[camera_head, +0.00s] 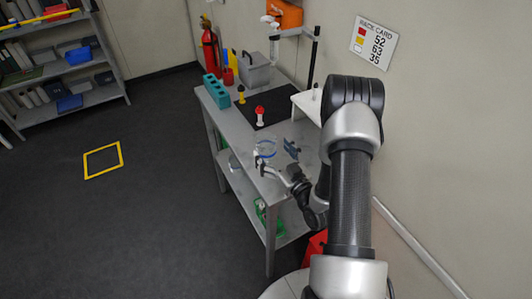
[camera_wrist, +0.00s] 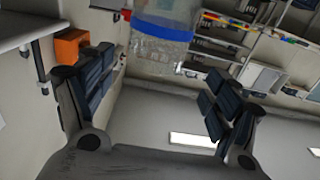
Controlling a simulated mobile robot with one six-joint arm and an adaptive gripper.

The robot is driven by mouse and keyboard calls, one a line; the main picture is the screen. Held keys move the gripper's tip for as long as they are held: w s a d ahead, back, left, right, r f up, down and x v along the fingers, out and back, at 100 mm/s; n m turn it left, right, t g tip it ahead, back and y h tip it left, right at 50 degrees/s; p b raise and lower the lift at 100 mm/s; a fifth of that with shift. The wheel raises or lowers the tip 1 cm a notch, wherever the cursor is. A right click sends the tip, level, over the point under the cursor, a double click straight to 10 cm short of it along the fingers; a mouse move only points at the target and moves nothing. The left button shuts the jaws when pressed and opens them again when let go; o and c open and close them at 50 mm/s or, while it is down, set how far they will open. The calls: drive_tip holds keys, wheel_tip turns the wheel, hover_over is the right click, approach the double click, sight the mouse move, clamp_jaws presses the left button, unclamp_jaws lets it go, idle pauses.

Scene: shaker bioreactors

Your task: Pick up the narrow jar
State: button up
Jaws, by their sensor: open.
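A clear, see-through jar with a blue band (camera_head: 265,148) is at the front part of the grey workbench. In the wrist view the jar (camera_wrist: 162,38) is at the top centre, cut off by the frame edge. My gripper (camera_head: 277,156) is beside the jar, low over the bench. In the wrist view its two dark padded fingers (camera_wrist: 158,75) are spread wide. The jar lies ahead of them, roughly in line with the gap, and nothing is held. I cannot tell whether the fingertips touch the jar.
The workbench (camera_head: 226,135) also holds a red-topped white bottle (camera_head: 260,116), a yellow item (camera_head: 241,95), a teal rack (camera_head: 216,90) and a grey bin (camera_head: 255,70). A white platform (camera_head: 305,105) stands close to my arm. Open floor (camera_head: 130,210) lies to the left.

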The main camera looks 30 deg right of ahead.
sight(261, 134)
drive_tip(key=shift+w+d+b, duration=0.15)
drive_tip(key=shift+w+b, duration=0.05)
drive_tip(key=shift+w, duration=1.3)
drive_tip(key=shift+w+d+b, duration=0.1)
drive_tip(key=shift+w+b, duration=0.1)
drive_tip(key=shift+w, duration=1.25)
drive_tip(key=shift+c, duration=0.4)
drive_tip(key=c, duration=1.6)
wheel_tip(261, 134, up, 20)
drive_tip(key=p, duration=0.4)
drive_tip(key=shift+p, duration=0.3)
